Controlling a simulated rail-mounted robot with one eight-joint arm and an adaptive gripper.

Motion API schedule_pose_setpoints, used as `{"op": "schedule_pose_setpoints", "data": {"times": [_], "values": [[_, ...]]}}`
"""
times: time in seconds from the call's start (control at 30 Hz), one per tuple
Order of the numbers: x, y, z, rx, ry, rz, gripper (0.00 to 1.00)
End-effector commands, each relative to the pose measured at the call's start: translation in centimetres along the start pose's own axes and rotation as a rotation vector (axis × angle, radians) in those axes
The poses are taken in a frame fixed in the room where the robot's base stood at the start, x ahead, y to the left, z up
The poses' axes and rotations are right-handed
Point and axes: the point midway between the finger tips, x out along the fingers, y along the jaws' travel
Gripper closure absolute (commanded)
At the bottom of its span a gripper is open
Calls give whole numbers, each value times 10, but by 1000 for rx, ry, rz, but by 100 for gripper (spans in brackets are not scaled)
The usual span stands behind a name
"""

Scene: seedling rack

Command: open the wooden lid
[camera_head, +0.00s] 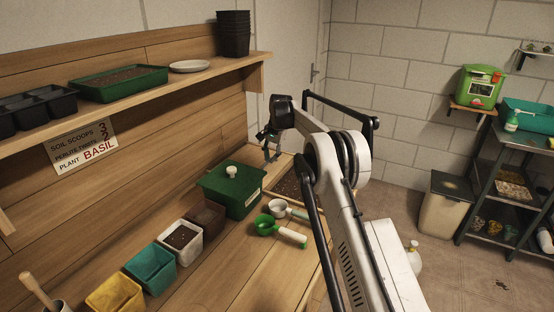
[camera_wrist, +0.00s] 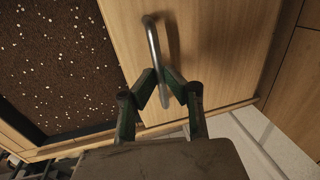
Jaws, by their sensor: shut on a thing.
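The wooden lid (camera_wrist: 225,55) is a flat light-brown panel filling the middle of the wrist view. A bent metal bar handle (camera_wrist: 152,45) stands on it. My gripper (camera_wrist: 162,82) is shut on the handle, with a finger on either side of the bar. To the left of the lid lies dark soil with white specks (camera_wrist: 65,60) in an uncovered part of the bin. In the head view my gripper (camera_head: 269,148) is at the far end of the bench, above the bin; the arm and fingers hide the handle there. Speckled soil (camera_head: 291,187) shows beside it.
A green lidded box (camera_head: 225,192) stands just left of the bin. A green scoop (camera_head: 268,227) and a white scoop (camera_head: 279,207) lie in front. Several pots line the bench, including a teal one (camera_head: 149,269). A shelf (camera_head: 200,83) runs above.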

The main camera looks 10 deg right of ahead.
Motion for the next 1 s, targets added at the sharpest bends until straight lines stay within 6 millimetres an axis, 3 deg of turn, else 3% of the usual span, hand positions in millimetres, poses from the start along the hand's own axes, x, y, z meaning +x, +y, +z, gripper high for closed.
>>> {"op": "schedule_pose_setpoints", "data": {"times": [0.47,0.5,0.6,1.0], "values": [[1,-4,0,0,0,0,100],[1,-4,0,0,0,0,87],[1,-4,0,0,0,0,73],[-8,-4,0,0,-1,0,72]]}}
